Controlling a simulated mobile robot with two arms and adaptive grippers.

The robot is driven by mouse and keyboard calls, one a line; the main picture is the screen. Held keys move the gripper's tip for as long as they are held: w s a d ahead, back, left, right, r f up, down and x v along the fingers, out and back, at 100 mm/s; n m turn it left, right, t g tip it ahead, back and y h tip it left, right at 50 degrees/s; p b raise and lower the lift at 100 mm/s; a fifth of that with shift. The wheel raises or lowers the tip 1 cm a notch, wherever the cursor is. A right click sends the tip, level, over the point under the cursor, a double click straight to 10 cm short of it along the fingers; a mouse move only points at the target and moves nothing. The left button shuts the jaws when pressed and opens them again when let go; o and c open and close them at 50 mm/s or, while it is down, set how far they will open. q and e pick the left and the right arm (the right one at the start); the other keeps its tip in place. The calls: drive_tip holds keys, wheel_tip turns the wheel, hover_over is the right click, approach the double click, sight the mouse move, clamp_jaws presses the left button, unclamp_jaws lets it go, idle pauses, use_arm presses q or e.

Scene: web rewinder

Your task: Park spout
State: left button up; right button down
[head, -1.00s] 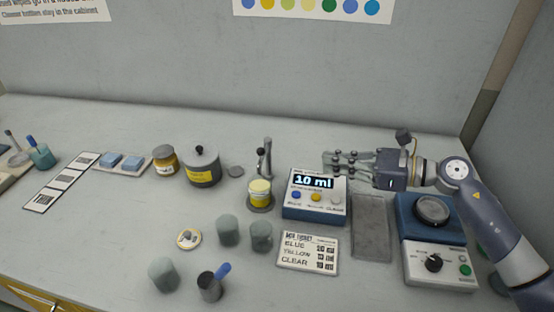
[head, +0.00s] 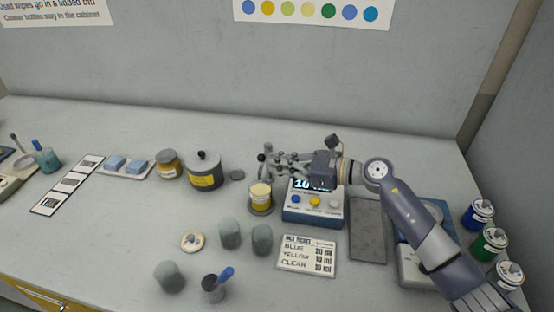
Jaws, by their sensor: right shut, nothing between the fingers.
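The spout (head: 262,167) is a small grey metal fitting standing behind a yellow-filled cup (head: 260,195) on a round grey base. My right gripper (head: 272,163) is shut and empty, its fingertips at the spout from the right. The fingers partly hide the spout, and I cannot tell whether they touch it. My right wrist covers part of the lit display on the blue dispenser box (head: 313,217). My left gripper is not in view.
A recipe card (head: 307,256) and a grey mat (head: 368,230) lie in front. Grey-green cups (head: 230,234) and a dark cup with a blue handle (head: 213,290) stand nearer. Paint cans (head: 489,243) stand at far right.

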drive_tip(key=shift+w+a, duration=0.1)
drive_tip(key=shift+a, duration=0.2)
